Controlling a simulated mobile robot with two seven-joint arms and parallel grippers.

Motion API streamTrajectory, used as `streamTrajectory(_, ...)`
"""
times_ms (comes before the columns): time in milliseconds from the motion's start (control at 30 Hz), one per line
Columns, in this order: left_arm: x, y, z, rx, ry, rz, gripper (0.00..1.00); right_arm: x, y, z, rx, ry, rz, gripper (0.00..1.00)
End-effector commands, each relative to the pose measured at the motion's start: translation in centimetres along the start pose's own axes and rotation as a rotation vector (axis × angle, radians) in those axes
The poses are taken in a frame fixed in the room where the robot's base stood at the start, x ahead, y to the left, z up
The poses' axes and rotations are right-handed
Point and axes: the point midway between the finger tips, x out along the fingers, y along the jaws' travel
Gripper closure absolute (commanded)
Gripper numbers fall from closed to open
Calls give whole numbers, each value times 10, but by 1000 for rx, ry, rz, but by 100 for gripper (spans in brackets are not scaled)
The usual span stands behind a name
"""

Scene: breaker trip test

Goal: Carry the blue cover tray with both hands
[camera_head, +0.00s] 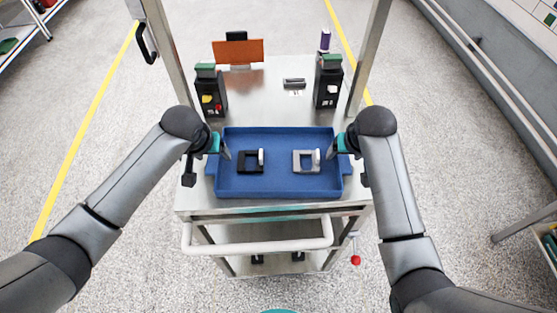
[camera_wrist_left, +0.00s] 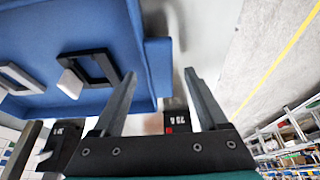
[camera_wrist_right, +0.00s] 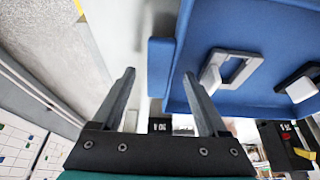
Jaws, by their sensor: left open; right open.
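The blue cover tray (camera_head: 280,187) sits near the front of the metal cart top. It holds a black frame-shaped cover (camera_head: 250,168) on the left and a grey one (camera_head: 306,168) on the right. My left gripper (camera_head: 226,152) is at the tray's left end; in the left wrist view its open fingers (camera_wrist_left: 160,85) are beside the tray's end tab (camera_wrist_left: 158,66), with nothing clearly held. My right gripper (camera_head: 334,152) is at the right end; in the right wrist view its open fingers (camera_wrist_right: 158,85) are beside the other tab (camera_wrist_right: 160,66). Contact cannot be told.
Two black breaker units stand behind the tray, left (camera_head: 210,92) and right (camera_head: 327,82). An orange panel (camera_head: 238,52) stands at the back, and a small dark block (camera_head: 294,83) lies between. Upright posts flank the cart; its handle (camera_head: 258,247) is in front.

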Motion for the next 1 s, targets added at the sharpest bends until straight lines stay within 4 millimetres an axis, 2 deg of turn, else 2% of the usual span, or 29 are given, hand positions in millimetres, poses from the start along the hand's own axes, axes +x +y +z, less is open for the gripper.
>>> streamTrajectory(100, 0, 0, 0, 0, 0, 0, 25, 0, 0, 0, 0, 0, 0, 25)
streamTrajectory(767, 0, 0, 0, 0, 0, 0, 99, 0, 0, 0, 1, 0, 0, 99)
streamTrajectory(1000, 0, 0, 0, 0, 0, 0, 100, 0, 0, 0, 1, 0, 0, 100)
